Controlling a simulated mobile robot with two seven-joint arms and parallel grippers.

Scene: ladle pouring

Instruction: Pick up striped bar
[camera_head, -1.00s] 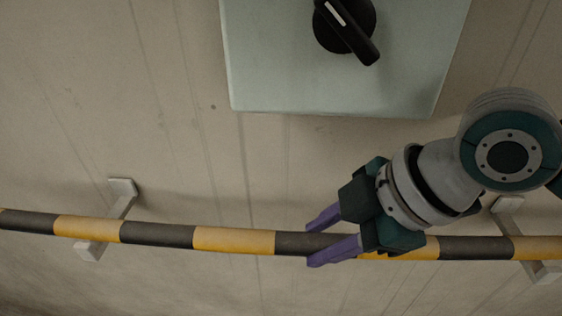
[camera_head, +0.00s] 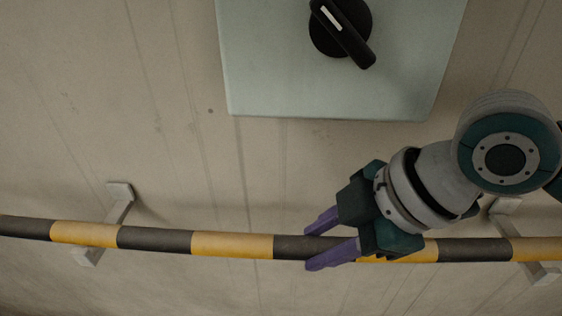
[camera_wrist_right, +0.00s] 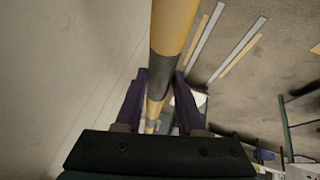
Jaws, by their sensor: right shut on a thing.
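The striped bar (camera_head: 232,244) has black and yellow bands and runs across the lower part of the head view. It rests at two light brackets on the wall. My right gripper (camera_head: 320,243) is shut on a dark band of the bar, with one purple finger above it and one below. In the right wrist view the bar (camera_wrist_right: 160,72) passes between the two purple fingers of the right gripper (camera_wrist_right: 160,95). Part of the bar is hidden behind the gripper body. My left gripper is out of view.
A bracket (camera_head: 119,210) stands at the left and another (camera_head: 540,274) at the right. A pale green panel (camera_head: 270,80) with a black rotary knob (camera_head: 341,30) is on the wall above. The wall between panel and bar is bare.

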